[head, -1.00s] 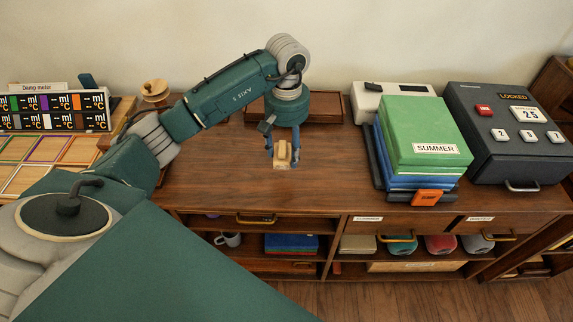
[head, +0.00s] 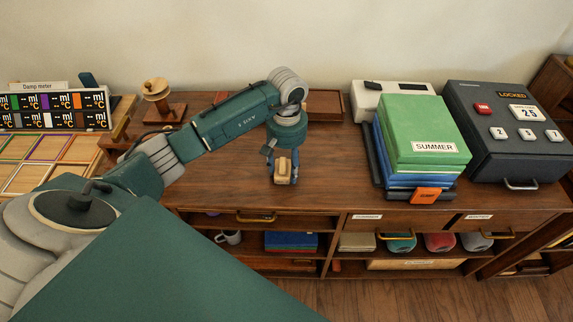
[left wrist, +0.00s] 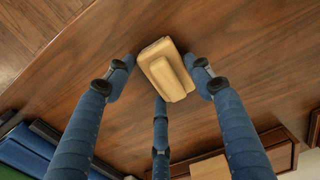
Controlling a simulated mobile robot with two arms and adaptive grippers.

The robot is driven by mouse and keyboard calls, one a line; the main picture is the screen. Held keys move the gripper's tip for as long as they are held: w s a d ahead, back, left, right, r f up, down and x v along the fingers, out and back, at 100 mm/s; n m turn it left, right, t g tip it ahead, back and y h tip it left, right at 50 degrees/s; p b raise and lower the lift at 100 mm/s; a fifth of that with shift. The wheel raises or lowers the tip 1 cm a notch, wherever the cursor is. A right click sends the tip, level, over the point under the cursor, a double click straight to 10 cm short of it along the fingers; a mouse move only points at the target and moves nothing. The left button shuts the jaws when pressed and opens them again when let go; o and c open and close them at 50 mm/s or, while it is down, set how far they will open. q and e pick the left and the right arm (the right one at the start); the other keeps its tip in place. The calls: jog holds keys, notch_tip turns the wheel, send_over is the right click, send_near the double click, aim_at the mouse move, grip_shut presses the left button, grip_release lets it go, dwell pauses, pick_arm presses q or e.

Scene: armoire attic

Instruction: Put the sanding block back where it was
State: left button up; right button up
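The sanding block (head: 285,172) is a small tan block with a raised grip on top. It is between the fingers of my left gripper (head: 283,168), over the front middle of the brown cabinet top (head: 225,180). In the left wrist view the block (left wrist: 166,72) sits at the blue fingertips of the left gripper (left wrist: 162,75), which are closed around it. I cannot tell whether its underside touches the wood. My right gripper is not in view.
A shallow wooden tray (head: 326,105) lies behind the left gripper. The damp meter (head: 55,110) and coloured frames (head: 40,150) are left. Bare wood surrounds the block.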

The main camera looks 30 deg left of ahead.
pick_arm(q)
jog(key=o, duration=0.4)
jog(key=shift+o, duration=0.2)
jog(key=shift+r, duration=0.1)
jog(key=shift+r+p, duration=0.25)
jog(key=shift+p, duration=0.1)
notch_tip(320, 180, up, 12)
jog(key=b, duration=0.2)
jog(key=shift+f, duration=0.15)
